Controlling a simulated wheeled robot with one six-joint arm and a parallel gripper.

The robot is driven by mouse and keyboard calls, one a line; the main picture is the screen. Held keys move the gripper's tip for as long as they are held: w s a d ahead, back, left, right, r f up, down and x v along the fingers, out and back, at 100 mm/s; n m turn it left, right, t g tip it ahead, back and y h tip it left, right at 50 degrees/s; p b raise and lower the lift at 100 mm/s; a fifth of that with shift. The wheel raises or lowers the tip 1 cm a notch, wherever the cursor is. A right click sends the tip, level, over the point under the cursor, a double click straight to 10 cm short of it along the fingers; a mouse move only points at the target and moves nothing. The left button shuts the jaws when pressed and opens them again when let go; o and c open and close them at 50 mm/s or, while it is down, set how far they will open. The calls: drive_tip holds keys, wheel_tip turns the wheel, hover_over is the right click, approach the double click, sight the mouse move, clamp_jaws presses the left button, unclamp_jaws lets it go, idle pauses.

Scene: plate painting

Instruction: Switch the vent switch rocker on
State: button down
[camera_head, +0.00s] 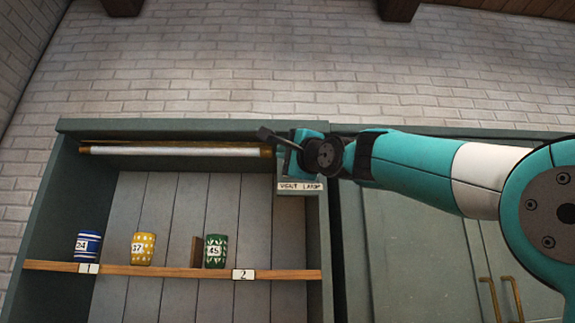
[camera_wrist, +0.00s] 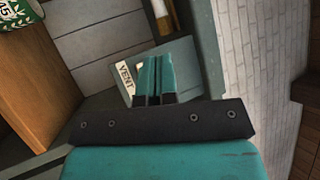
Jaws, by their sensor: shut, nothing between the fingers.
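The vent switch panel is a grey-green plate on the cabinet's upright, with a white label (camera_head: 300,186) reading "VENT LAMP" in the head view. In the wrist view the panel (camera_wrist: 187,72) lies just beyond my fingers, and part of its label (camera_wrist: 126,77) reads "VENT". My gripper (camera_head: 289,162) is in front of the panel, above the label. In the wrist view my gripper (camera_wrist: 156,58) has its teal fingers together and empty, over the panel beside the label. The rocker is hidden behind my fingers, so I cannot tell its position or whether I touch it.
A lamp tube (camera_head: 175,151) runs under the cabinet top, left of my gripper. A wooden shelf (camera_head: 165,271) below holds a blue striped cup (camera_head: 88,244), a yellow cup (camera_head: 143,248) and a green cup (camera_head: 215,250). Closed doors (camera_head: 415,245) are at right.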

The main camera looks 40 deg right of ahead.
drive_tip(key=shift+s+d+r+m, duration=0.15)
drive_tip(key=shift+r, duration=0.25)
drive_tip(key=shift+s+d+r+m, duration=0.1)
drive_tip(key=shift+r+m, duration=0.05)
drive_tip(key=shift+r, duration=0.25)
drive_tip(key=w+d+f+p, duration=0.1)
drive_tip(key=w+d+p, duration=0.1)
drive_tip(key=w+d, duration=0.2)
drive_tip(key=shift+w+d+f, duration=0.15)
drive_tip(key=shift+w+d, duration=0.25)
drive_tip(key=shift+w, duration=1.2)
idle(0.6)
drive_tip(key=shift+w+d, duration=0.25)
drive_tip(key=shift+w, duration=0.05)
drive_tip(key=shift+w+d, duration=0.15)
drive_tip(key=shift+w, duration=0.1)
idle(0.6)
drive_tip(key=shift+s+f, duration=0.1)
drive_tip(key=shift+s+a, duration=0.4)
drive_tip(key=shift+s, duration=0.1)
